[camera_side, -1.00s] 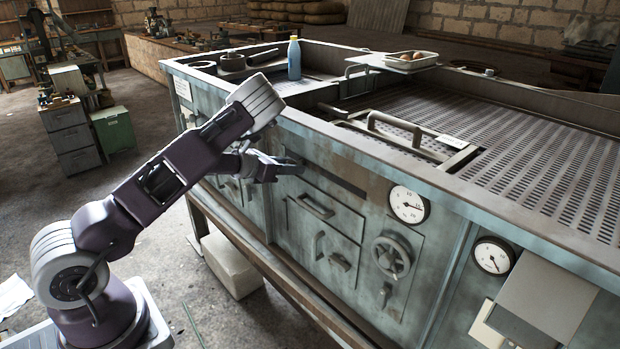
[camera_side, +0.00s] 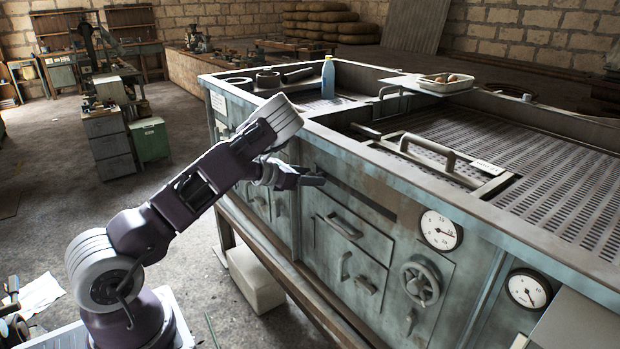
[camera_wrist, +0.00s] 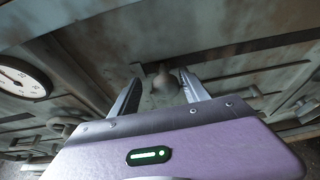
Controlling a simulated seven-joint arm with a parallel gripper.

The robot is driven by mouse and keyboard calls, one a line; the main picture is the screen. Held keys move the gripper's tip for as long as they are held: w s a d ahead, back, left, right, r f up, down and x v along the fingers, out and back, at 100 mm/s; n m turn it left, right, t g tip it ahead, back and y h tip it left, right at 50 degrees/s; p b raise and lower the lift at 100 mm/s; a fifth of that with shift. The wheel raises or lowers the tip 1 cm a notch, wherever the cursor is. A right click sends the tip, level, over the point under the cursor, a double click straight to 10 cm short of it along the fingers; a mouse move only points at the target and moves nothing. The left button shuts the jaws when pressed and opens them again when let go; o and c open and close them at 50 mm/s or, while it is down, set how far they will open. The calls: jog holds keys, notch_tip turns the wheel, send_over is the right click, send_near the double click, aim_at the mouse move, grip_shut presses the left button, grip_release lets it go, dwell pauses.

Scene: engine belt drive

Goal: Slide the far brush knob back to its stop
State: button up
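A dull grey-brown knob (camera_wrist: 163,84) stands out from the panel in the wrist view, below a dark slot-like band. My gripper (camera_wrist: 160,88) is open, with one finger on each side of the knob and gaps showing; contact cannot be made out. In the side view my gripper (camera_side: 318,180) is at the upper front panel of the greenish machine (camera_side: 395,205), at the left end of a long dark slot (camera_side: 362,205). The knob is hidden there by the gripper. I cannot tell whether other knobs sit along the slot.
The machine's top rim (camera_side: 430,190) runs just above the gripper. A blue bottle (camera_side: 328,78) and a tray (camera_side: 446,82) stand on top.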

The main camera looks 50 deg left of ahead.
jog(key=shift+s, duration=0.1)
jog(key=v, duration=0.7)
